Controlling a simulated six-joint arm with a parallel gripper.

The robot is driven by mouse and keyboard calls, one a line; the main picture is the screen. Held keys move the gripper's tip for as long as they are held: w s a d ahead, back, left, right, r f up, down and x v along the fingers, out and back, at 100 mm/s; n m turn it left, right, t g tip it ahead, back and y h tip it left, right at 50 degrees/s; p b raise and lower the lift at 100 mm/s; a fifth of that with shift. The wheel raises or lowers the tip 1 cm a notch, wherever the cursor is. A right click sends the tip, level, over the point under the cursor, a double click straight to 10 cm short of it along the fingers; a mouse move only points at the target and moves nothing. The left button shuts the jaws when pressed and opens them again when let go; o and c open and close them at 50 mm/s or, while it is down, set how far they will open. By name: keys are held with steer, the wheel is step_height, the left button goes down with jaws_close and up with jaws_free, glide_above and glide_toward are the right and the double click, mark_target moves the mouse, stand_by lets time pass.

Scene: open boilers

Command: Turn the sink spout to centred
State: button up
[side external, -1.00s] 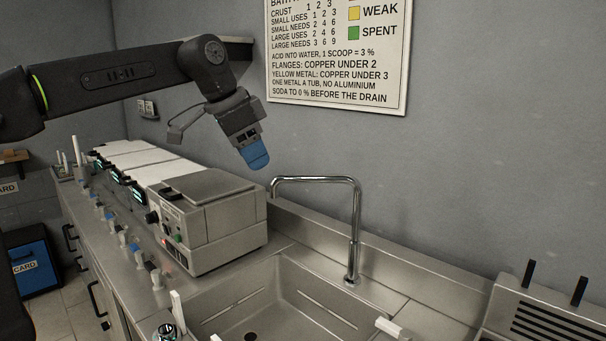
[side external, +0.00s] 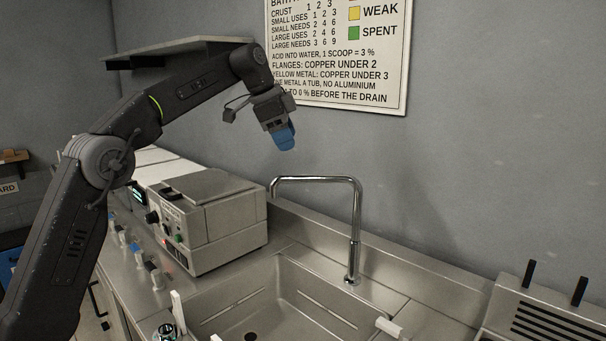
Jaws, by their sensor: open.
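The chrome sink spout (side external: 318,179) rises from the back rim of the sink. Its horizontal arm points left, toward the grey boxed unit, with the tip bent down near the basin's left side. The steel sink (side external: 300,310) lies below it, with the drain partly visible at the bottom edge. My gripper (side external: 286,145), with blue fingertips, hangs in the air above and behind the spout's tip, apart from it. It points downward and holds nothing that I can see. The gap between the fingers is hard to make out from this side.
A grey lidded tub unit (side external: 205,215) stands left of the sink, with further units behind my arm. A vented box (side external: 550,315) with two dark posts is at the right. A wall sign (side external: 340,55) hangs behind. The air over the basin is clear.

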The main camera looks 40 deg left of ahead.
mark_target(303, 176)
steer(key=x, duration=1)
steer(key=shift+w+f, duration=0.1)
steer(key=shift+f, duration=0.05)
jaws_close()
